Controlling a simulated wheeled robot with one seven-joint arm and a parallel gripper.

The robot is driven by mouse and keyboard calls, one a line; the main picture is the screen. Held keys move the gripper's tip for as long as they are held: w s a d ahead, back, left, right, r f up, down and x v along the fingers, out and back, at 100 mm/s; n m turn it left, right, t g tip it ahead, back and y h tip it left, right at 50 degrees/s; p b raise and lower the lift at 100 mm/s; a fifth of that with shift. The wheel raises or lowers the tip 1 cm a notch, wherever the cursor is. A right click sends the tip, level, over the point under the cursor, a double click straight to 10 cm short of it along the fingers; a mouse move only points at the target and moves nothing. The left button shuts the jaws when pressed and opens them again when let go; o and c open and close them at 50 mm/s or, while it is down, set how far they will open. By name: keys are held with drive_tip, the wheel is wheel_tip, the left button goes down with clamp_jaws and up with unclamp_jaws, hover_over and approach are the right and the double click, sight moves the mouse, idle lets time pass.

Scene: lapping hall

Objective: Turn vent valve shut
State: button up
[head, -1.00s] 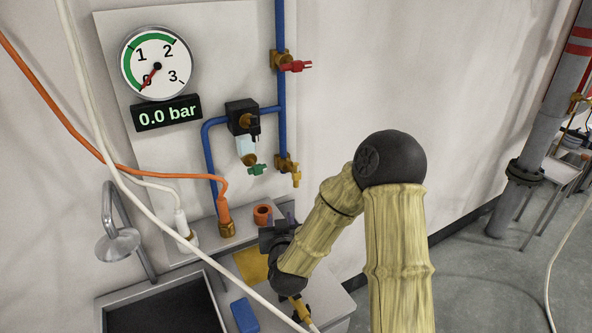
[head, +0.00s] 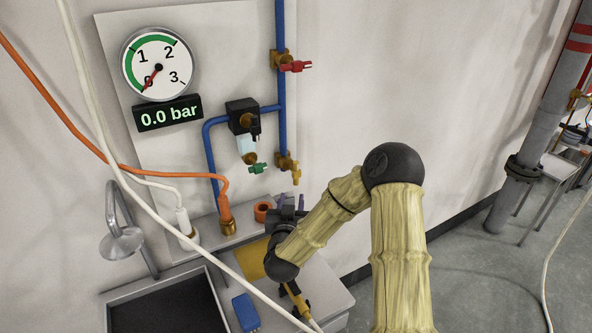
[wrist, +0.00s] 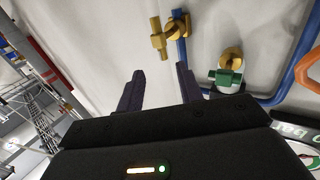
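On the blue pipework there are three coloured valve handles: red (head: 296,66) on the upper pipe, yellow (head: 296,174) at the lower pipe end, and green (head: 258,168) under the filter bowl. No label shows which is the vent valve. My gripper (head: 290,202) is below the yellow and green handles, fingers pointing up. In the wrist view my gripper (wrist: 160,86) is open and empty. The yellow valve (wrist: 158,38) appears beyond the fingertips, and the green handle (wrist: 226,77) to their right. Neither is touched. The gauge (head: 157,64) and display (head: 167,112) read zero.
An orange ring (head: 263,211) and a yellow cloth-like sheet (head: 251,260) lie on the bench below the valves. A blue box (head: 245,312) is near the dark sink (head: 165,308). An orange hose (head: 70,126) and a pale cable (head: 92,110) cross at left.

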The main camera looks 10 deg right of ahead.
sight(296, 173)
drive_tip(key=p+x, duration=0.4)
drive_tip(key=x, duration=1)
drive_tip(key=shift+w, duration=0.15)
clamp_jaws()
